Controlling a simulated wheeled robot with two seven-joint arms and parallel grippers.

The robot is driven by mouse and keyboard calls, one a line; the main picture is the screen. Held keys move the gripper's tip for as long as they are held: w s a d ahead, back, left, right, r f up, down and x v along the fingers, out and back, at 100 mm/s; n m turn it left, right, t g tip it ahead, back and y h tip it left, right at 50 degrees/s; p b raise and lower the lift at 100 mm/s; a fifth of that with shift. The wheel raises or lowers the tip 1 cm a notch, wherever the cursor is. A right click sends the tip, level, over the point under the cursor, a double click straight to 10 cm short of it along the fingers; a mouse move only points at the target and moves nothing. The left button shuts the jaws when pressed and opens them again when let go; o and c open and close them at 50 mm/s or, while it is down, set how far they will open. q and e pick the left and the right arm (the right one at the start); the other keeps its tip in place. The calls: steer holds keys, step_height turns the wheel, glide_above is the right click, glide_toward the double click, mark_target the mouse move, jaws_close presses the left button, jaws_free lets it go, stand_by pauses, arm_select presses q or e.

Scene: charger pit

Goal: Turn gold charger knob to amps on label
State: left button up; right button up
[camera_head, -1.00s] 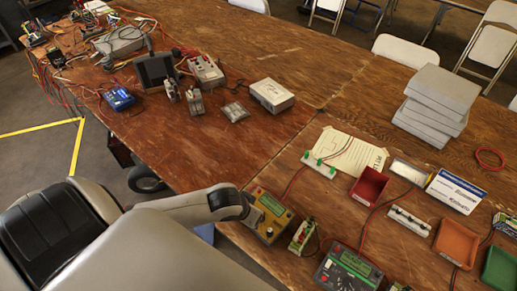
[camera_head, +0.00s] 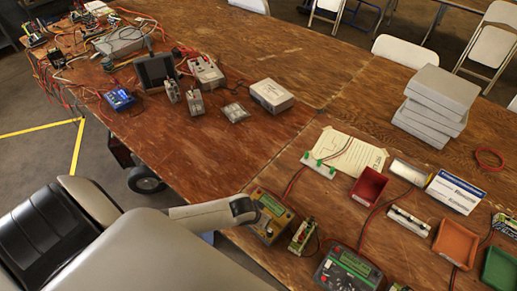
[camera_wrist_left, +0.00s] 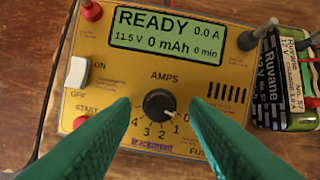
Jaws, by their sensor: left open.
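The gold charger (camera_head: 273,222) sits near the table's front edge, below the end of my left arm in the head view. In the left wrist view its face (camera_wrist_left: 215,93) fills the middle, with a lit screen (camera_wrist_left: 166,36) reading READY, 11.5 V, 0.0 A, 0 mAh, 0 min. The black AMPS knob (camera_wrist_left: 159,104) has a white mark pointing lower right, near the 0 and 1 of its scale. My left gripper (camera_wrist_left: 163,102) is open, its green fingers either side of the knob with gaps. A labelled battery (camera_wrist_left: 287,80) stands right of the charger; its small print is hard to read.
The charger has a white ON/OFF switch (camera_wrist_left: 78,73) and a red START button (camera_wrist_left: 81,122). A dark charger (camera_head: 347,270) and a red tray (camera_head: 369,187) lie to the right. Bare tabletop (camera_head: 215,160) lies behind the gold charger.

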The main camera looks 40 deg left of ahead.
arm_select(q)
jaws_close()
